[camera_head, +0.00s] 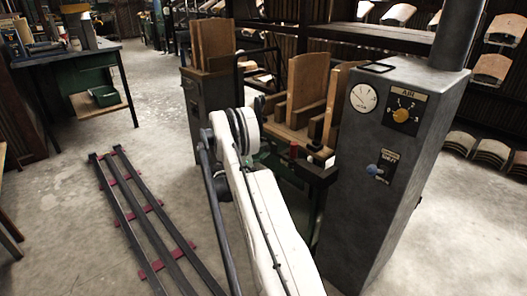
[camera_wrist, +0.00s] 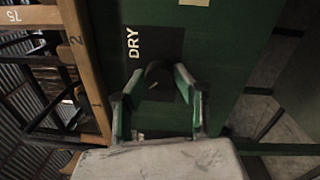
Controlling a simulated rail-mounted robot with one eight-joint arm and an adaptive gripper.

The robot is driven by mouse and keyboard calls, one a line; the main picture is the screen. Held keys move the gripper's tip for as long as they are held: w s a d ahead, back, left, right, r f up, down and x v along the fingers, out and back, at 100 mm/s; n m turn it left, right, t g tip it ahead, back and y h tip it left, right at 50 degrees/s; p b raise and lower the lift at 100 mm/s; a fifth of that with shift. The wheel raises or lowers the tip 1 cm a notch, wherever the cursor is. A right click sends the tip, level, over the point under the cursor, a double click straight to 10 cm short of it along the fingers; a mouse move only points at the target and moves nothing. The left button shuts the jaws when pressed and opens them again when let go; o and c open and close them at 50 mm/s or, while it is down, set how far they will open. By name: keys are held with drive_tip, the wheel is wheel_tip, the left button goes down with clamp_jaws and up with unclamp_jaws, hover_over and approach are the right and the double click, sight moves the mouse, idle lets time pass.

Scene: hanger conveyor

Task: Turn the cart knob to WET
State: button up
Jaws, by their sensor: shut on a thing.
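In the wrist view, a round black knob (camera_wrist: 157,72) sits on a dark square plate on the green cart panel (camera_wrist: 222,32). White letters DRY (camera_wrist: 132,43) stand at the plate's upper left. A small white marking (camera_wrist: 138,135) lower down is mostly hidden by a finger and cannot be read. My gripper (camera_wrist: 158,78) has its two green-grey fingers on either side of the knob and is shut on it. A faint light mark shows on the knob, but its pointing direction is unclear. In the head view my arm hides the gripper and the knob.
A wooden numbered rail (camera_wrist: 88,75) runs left of the panel in the wrist view. In the head view, a grey control post (camera_head: 375,150) with a gauge and dials stands right of my arm. Wooden boards (camera_head: 307,85) stand behind. Floor rails (camera_head: 140,215) lie at left.

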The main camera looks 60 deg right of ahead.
drive_tip(key=o, duration=1.1)
drive_tip(key=v, duration=1.2)
